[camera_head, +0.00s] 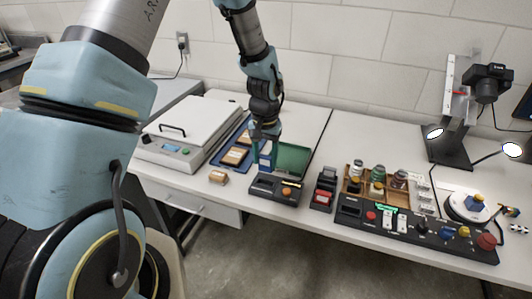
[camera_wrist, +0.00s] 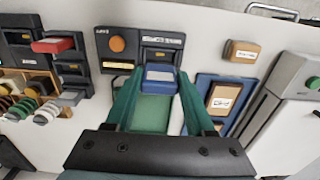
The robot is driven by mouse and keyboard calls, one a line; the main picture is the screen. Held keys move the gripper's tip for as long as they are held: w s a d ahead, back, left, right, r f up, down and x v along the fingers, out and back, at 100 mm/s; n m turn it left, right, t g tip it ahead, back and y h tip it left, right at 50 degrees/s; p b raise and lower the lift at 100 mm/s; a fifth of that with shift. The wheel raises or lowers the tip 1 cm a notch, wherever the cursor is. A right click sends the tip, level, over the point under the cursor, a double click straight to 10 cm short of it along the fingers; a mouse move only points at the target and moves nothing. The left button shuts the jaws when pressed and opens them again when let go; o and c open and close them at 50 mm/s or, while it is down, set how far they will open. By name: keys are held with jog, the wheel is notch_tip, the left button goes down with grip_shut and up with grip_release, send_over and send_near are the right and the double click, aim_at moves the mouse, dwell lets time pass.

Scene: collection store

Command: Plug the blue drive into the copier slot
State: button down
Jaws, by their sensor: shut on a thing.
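My gripper (camera_head: 265,137) is shut on the blue drive (camera_head: 266,157), which hangs below the fingers with a pale label. In the wrist view the drive (camera_wrist: 160,84) sits between the green fingertips (camera_wrist: 160,76). The copier (camera_head: 276,190) is a black box with an orange button, standing near the table's front edge. In the wrist view the copier (camera_wrist: 118,65) lies just beyond the drive, its slot side lined up roughly with the drive. The drive's far end overlaps the copier's edge in that view; I cannot tell whether they touch.
A blue tray (camera_wrist: 233,83) with a tan labelled piece lies beside the gripper. A green tray (camera_head: 295,155) is behind the copier. A loose tan block (camera_head: 218,177) lies left of the copier. A black unit with a red piece (camera_head: 322,196) stands right. A scale (camera_head: 160,150) is at left.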

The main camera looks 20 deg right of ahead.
aim_at(265, 157)
jog(key=shift+w+a+f+b, duration=0.1)
jog(key=shift+f+b, duration=0.5)
jog(key=shift+f, duration=0.25)
jog(key=shift+f+b, duration=1.4)
jog(key=shift+f, duration=0.6)
jog(key=shift+f+b, duration=0.45)
jog(key=shift+f, duration=0.2)
jog(key=c, duration=0.5)
grip_release()
jog(key=shift+r, duration=0.1)
jog(key=shift+r+p, duration=4)
jog(key=shift+r, duration=1.5)
